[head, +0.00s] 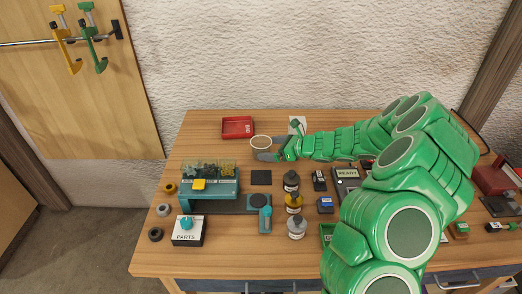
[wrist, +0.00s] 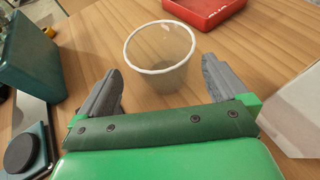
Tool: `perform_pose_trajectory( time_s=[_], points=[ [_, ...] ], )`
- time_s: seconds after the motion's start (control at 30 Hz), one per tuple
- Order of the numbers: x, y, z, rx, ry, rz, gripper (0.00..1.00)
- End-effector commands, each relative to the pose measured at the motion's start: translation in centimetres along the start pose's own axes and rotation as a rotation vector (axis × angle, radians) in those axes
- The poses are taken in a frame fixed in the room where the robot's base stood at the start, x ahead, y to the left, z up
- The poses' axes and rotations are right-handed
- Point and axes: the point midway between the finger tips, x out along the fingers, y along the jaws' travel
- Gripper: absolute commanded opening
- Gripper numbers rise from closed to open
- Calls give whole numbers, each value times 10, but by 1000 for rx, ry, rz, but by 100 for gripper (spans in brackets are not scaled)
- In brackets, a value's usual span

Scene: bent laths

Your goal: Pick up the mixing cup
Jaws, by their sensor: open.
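The mixing cup (wrist: 165,75) is a clear, empty-looking cup with a white rim, upright on the wooden table in the wrist view. In the head view the cup (head: 261,142) stands toward the back of the table, just left of my gripper (head: 268,155). In the wrist view my gripper (wrist: 163,72) is open, with one grey finger on each side of the cup's lower part.
A red tray (head: 238,127) lies behind the cup to the left. A teal rack (head: 209,184) and several bottles (head: 292,182) stand nearer the front. A dark flat pad (head: 261,177) lies in front of the cup.

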Motion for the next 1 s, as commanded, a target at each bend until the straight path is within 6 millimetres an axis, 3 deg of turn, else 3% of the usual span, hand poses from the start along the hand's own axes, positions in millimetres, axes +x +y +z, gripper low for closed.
perform_pose_trajectory(
  time_s=[0.4, 0.77, 1.0],
  points=[
    [44, -3, 2, 2, 1, 1, 100],
    [48, -3, 2, 1, 0, 0, 100],
    [48, -3, 2, 1, 0, 0, 63]
  ],
)
